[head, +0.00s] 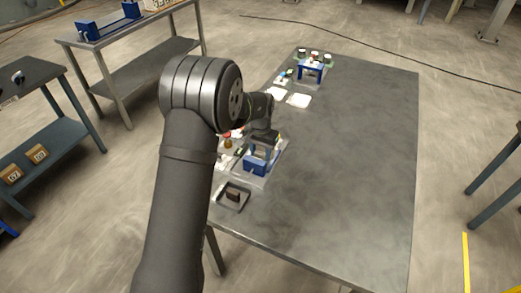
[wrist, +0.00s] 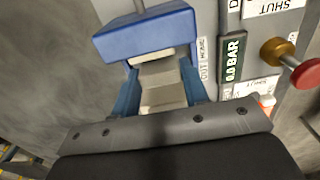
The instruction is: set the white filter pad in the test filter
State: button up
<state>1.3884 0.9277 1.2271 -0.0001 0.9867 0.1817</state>
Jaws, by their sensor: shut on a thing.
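The test filter (head: 256,167) is a blue press on a pale base at the table's left edge. In the wrist view its blue block (wrist: 150,35) fills the upper middle, with a metal rod rising from it. My gripper (head: 262,148) is low over it in the head view.
A 0.0 BAR display (wrist: 233,60) and a red knob (wrist: 306,73) stand right of the block. A dark tray (head: 244,204) holds a brown block nearer the front. White squares (head: 299,100) and a blue stand (head: 311,66) lie farther back. The table's right side is clear.

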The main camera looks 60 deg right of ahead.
jog(key=shift+f, duration=0.25)
dwell(0.5)
jog(key=o, duration=1)
jog(key=shift+o, duration=0.2)
jog(key=shift+r, duration=3.75)
jog(key=shift+f, duration=3.75)
jog(key=shift+r, duration=0.15)
